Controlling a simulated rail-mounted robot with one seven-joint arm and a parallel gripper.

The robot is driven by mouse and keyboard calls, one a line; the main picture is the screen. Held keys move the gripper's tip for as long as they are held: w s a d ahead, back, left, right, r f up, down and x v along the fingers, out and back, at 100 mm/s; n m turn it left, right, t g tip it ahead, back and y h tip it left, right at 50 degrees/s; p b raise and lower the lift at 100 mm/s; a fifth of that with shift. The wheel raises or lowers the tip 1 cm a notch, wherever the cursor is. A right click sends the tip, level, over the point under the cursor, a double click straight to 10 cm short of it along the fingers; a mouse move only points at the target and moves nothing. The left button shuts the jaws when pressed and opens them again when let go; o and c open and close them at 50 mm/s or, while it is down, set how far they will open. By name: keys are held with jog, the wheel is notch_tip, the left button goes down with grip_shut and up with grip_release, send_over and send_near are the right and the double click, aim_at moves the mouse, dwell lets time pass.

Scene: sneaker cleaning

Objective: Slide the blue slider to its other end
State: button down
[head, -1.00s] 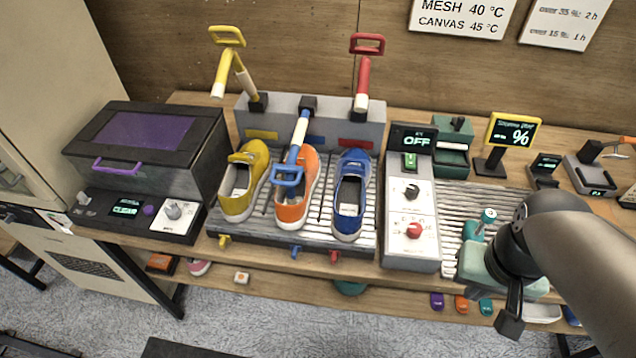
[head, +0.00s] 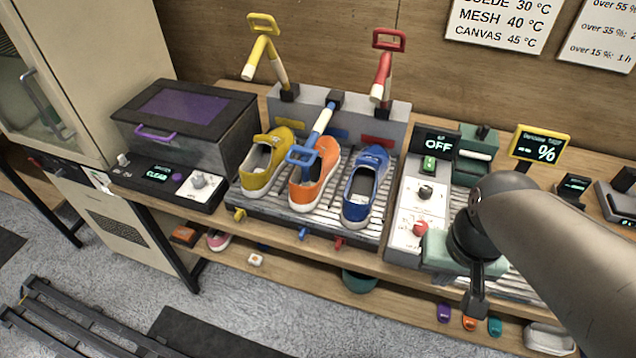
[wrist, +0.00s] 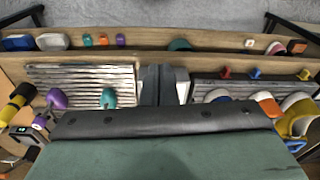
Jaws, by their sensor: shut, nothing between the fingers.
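A small blue slider knob (head: 303,233) sits on the front edge of the ribbed shoe rack (head: 268,212), between a yellow knob (head: 239,214) and a red knob (head: 340,242). The blue knob also shows in the wrist view (wrist: 255,73), right of the middle. My gripper (head: 474,305) points down, shut and empty, in front of the bench edge and to the right of the blue knob, apart from it. In the wrist view my gripper's dark fingers (wrist: 160,88) are together. The knob's track is too small to make out.
Yellow, orange and blue shoes (head: 366,190) stand on the rack. A blue lever (head: 314,140) leans over the orange shoe. A lower shelf (head: 290,283) runs below the bench.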

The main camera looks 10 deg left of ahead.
aim_at(302, 234)
jog(key=w+a+f+t+y+b, duration=0.1)
jog(key=w+a+f+b, duration=0.4)
jog(key=b, duration=0.5)
jog(key=w+a+f+t+y+b, duration=0.1)
jog(key=w+a+f+y+b, duration=0.1)
jog(key=w+a+f+b, duration=0.3)
jog(key=w+a+f+t+y+b, duration=0.1)
jog(key=w+a+f+b, duration=0.4)
jog(key=a+f+b, duration=0.5)
jog(key=shift+w+a+f+t+y+b, duration=0.1)
jog(key=shift+w+a+t+y+b, duration=0.3)
jog(key=shift+b, duration=2.65)
jog(key=shift+w+a+r+p, duration=0.1)
jog(key=shift+a+r+p, duration=0.1)
jog(key=shift+a+p, duration=0.35)
jog(key=shift+w+a+r+p, duration=0.1)
jog(key=shift+a+r+p, duration=0.15)
jog(key=shift+a, duration=0.45)
jog(key=shift+w+a+f, duration=0.1)
jog(key=shift+a+f, duration=0.05)
jog(key=shift+a, duration=0.65)
